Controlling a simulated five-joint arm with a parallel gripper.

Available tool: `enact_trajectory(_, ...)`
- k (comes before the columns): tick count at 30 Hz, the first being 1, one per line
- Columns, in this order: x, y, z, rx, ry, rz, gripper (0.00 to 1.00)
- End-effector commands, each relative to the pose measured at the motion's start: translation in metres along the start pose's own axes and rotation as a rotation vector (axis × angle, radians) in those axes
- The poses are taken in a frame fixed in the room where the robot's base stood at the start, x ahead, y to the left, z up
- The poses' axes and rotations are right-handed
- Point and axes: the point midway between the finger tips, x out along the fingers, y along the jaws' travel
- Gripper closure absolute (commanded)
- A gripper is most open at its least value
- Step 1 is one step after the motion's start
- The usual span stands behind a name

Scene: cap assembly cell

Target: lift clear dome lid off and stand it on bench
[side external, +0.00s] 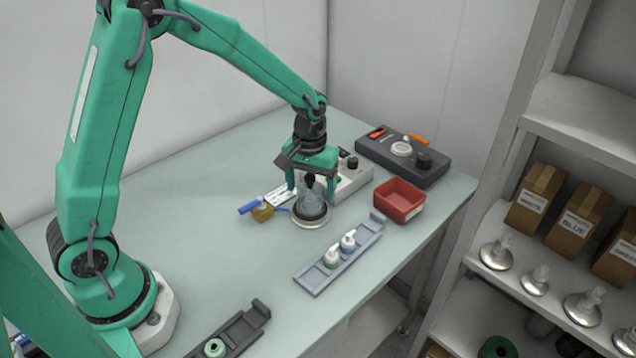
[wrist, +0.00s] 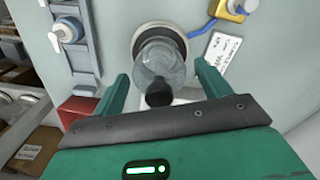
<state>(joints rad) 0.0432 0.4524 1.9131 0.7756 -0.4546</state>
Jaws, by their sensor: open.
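The clear dome lid (side external: 310,197) stands upright on a round base with a pale rim (side external: 310,224) and a dark ring, on the bench (side external: 190,200). It has a black knob on top. In the wrist view the dome (wrist: 160,62) shows with its black knob (wrist: 159,94) towards my gripper. My gripper (side external: 310,188) is right above and around the dome's upper part. In the wrist view its two green fingers (wrist: 163,82) are apart, one on each side of the dome, with gaps visible. What is inside the dome cannot be made out.
A grey rail with small bottles (side external: 340,258) lies in front right of the dome. A red bin (side external: 399,200) and a dark grey device (side external: 403,158) stand to the right. A yellow padlock-like item (side external: 262,211) and a white label card lie left. Bare bench lies further left.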

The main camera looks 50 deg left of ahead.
Motion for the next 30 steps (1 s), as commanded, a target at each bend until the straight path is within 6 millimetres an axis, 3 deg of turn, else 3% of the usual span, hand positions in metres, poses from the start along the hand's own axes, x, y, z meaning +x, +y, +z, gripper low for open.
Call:
enact_trajectory(13,-0.0001,-0.0001,0.0000,0.000,0.000,0.000,0.23)
enact_trajectory(20,-0.0002,-0.0001,0.0000,0.000,0.000,0.000,0.69)
enact_trajectory(30,-0.0018,0.0000,-0.0002,0.000,0.000,0.000,0.69)
